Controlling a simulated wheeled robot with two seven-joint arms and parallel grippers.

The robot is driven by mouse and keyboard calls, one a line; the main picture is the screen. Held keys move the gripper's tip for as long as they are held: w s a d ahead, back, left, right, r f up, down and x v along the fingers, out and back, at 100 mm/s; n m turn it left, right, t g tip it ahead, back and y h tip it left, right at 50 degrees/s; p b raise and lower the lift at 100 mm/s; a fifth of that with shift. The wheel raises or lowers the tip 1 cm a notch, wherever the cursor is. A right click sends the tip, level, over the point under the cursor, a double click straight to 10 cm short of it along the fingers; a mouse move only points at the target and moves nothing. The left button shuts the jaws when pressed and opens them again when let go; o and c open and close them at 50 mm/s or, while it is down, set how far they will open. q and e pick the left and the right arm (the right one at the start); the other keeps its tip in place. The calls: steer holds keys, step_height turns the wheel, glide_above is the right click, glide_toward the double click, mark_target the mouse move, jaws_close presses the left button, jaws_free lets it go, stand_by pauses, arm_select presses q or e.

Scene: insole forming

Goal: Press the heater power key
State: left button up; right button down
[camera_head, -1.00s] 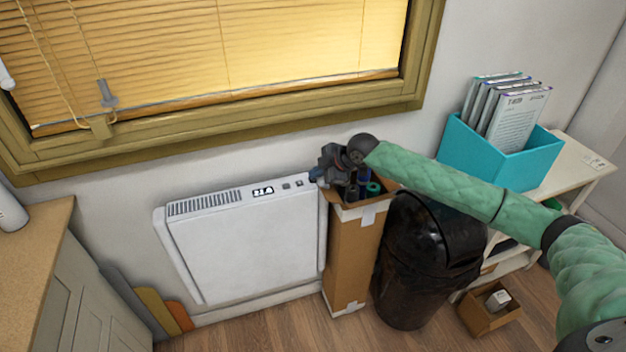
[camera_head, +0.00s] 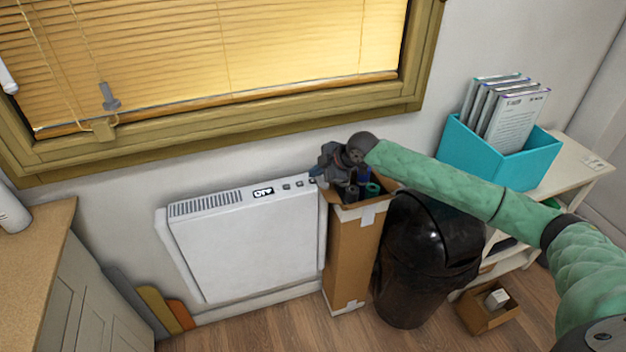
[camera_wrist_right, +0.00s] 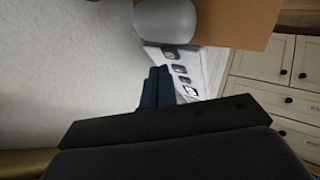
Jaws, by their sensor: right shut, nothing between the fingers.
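The white heater (camera_head: 245,245) is mounted on the wall below the window. Its top panel carries a vent grille, a small dark display (camera_head: 263,191) with light characters too small to read surely, and a row of three keys (camera_head: 299,184) toward the right end. My right gripper (camera_head: 317,172) is at the panel's right end, close to the rightmost key (camera_head: 312,181). In the right wrist view the blue fingers (camera_wrist_right: 156,86) are shut together and empty, beside the keys (camera_wrist_right: 180,68) and display (camera_wrist_right: 190,91). I cannot tell whether they touch the panel. My left gripper is not in view.
A tall cardboard box (camera_head: 350,255) with rolls inside stands right of the heater, under my right gripper. A black bin (camera_head: 415,270) stands beside it. A teal file box (camera_head: 480,150) sits on a white shelf. A wooden counter (camera_head: 35,235) is at the left.

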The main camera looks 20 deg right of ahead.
mark_target(316, 181)
step_height(316, 181, up, 6)
steer(key=p, duration=0.5)
stand_by(0.5)
